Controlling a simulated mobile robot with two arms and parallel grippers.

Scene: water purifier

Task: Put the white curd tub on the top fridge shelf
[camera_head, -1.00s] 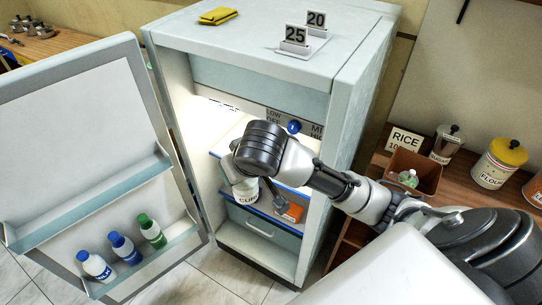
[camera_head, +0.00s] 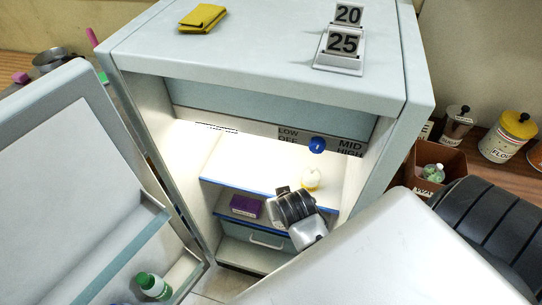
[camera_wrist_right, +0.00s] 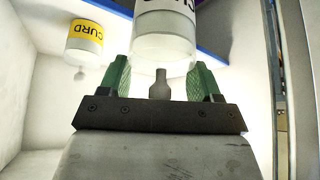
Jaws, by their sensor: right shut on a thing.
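The white curd tub (camera_wrist_right: 165,28) is between the green fingers of my right gripper (camera_wrist_right: 160,82) in the right wrist view, and the gripper is shut on it. Only part of its dark lettering shows there. In the head view my right wrist (camera_head: 296,207) is at the front of the open fridge, by the blue front edge of the top shelf (camera_head: 255,170), and hides the tub. I cannot tell whether the tub touches the shelf. My left gripper is not in view.
A yellow-labelled curd tub (camera_wrist_right: 85,40) also shows in the right wrist view. A small pale and yellow container (camera_head: 311,179) stands on the top shelf. A purple box (camera_head: 246,207) lies on the shelf below. The open door (camera_head: 60,180) is at left. The top shelf's left part is clear.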

